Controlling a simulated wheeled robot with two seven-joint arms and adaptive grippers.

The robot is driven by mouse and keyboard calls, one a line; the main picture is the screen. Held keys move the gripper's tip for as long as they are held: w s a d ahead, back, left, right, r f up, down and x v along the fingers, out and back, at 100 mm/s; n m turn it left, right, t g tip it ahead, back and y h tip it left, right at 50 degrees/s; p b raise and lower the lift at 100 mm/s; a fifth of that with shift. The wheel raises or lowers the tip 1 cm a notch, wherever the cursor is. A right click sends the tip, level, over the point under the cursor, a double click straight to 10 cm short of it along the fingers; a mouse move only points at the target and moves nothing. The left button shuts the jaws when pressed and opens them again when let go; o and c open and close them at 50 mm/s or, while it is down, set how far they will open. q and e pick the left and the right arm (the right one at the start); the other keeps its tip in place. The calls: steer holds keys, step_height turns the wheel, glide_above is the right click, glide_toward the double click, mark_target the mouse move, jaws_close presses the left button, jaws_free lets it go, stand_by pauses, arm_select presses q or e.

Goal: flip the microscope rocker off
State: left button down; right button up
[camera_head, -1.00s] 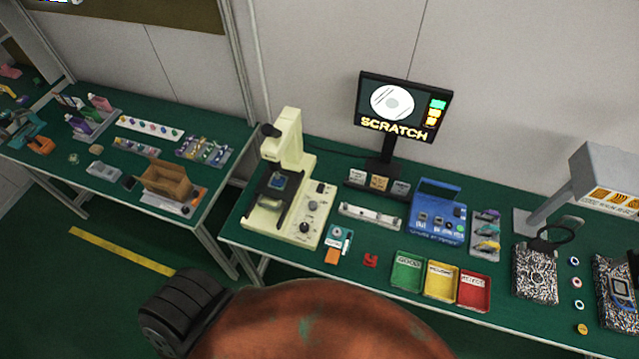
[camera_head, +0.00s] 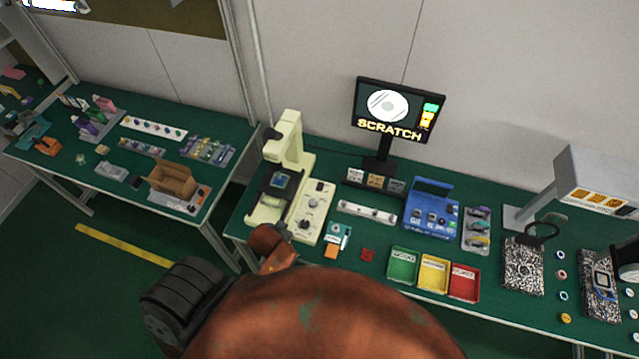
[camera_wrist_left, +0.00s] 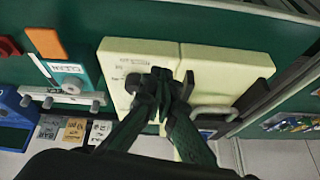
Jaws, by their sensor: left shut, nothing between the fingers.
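The cream microscope (camera_head: 288,137) stands at the left end of the near bench, with a dark stage and a control panel (camera_head: 316,207) on the right of its base. The panel carries dark knobs and a small dark switch (camera_head: 320,187) near its back; I cannot tell which way the switch is set. Contact is unclear. My right gripper is not seen.
A teal-and-white card (camera_head: 338,237) and a red piece (camera_head: 367,255) lie right of the microscope. Green (camera_head: 402,265), yellow (camera_head: 433,274) and red (camera_head: 464,283) trays follow. A monitor (camera_head: 398,108) reading SCRATCH and a blue box (camera_head: 432,208) stand behind.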

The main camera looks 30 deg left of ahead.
arm_select(q)
steer(key=w+r+n+t, duration=0.1)
steer(key=w+r+t, duration=0.1)
steer(key=w, duration=0.7)
steer(key=w+r+n+t+y, duration=0.1)
steer(key=w+r, duration=0.3)
steer(key=w, duration=0.4)
steer(key=shift+w+r+t+p, duration=0.4)
steer(key=shift+t, duration=0.4)
glide_above(320, 189)
steer(key=f, duration=0.6)
steer(key=shift+s+f, duration=0.1)
steer(key=shift+s, duration=0.1)
step_height(320, 189, down, 2)
steer(key=shift+w+f, duration=0.15)
steer(key=shift+f, duration=0.1)
steer(key=shift+w+f, duration=0.1)
steer(key=shift+f, duration=0.65)
